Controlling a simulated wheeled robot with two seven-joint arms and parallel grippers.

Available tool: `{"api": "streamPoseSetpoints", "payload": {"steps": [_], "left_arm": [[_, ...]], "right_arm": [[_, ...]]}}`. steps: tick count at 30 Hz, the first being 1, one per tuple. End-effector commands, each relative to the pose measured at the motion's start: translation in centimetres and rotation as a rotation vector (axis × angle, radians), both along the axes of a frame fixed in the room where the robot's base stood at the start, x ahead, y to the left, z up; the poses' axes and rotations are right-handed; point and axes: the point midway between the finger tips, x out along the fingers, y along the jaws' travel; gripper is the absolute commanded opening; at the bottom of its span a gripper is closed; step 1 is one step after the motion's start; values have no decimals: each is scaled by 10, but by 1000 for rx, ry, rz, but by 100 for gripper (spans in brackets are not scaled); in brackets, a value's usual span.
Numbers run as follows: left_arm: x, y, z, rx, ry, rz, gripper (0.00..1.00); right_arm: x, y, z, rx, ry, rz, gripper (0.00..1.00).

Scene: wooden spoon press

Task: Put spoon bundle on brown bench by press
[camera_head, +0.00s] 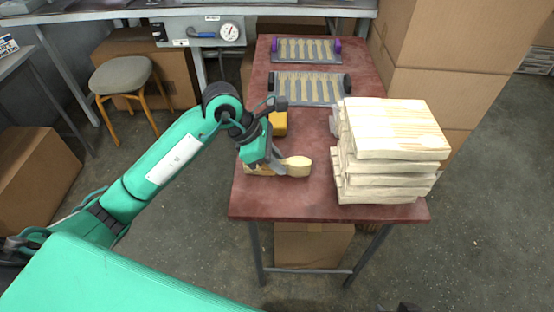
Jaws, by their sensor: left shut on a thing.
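The spoon bundle (297,166) is pale wood with a rounded end pointing right. It is at the near left part of the red-brown bench (290,205). My left gripper (279,166) is shut on the bundle from above, and the fingers partly hide it. The bundle is at or just above the bench top; I cannot tell whether it touches. The press (200,30), grey with a round dial gauge (229,32), stands at the back left, beyond the stool. My right gripper is not in view.
A tall stack of pale wooden pieces (390,150) stands on the bench's right side. Two racks of spoons (306,50) (308,89) lie farther back. A yellow object (279,123) is behind my gripper. A grey stool (122,75) and cardboard boxes (440,40) stand around.

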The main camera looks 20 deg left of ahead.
Motion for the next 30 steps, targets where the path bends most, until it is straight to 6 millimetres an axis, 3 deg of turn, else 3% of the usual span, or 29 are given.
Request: {"api": "streamPoseSetpoints", "payload": {"steps": [2, 3, 6, 17, 30], "left_arm": [[0, 0, -2, 0, 0, 0, 0], [0, 0, -1, 0, 0, 0, 23], [0, 0, -1, 0, 0, 0, 37], [0, 0, 2, 0, 0, 0, 37], [-12, 47, 76, 3, -4, 2, 37]], "right_arm": [[2, 1, -1, 4, -10, 0, 36], [2, 2, 0, 5, -15, 2, 36], [2, 2, -1, 5, -12, 2, 36], [0, 1, 1, 2, -2, 2, 36], [-12, -13, 7, -35, 75, -16, 36]]}}
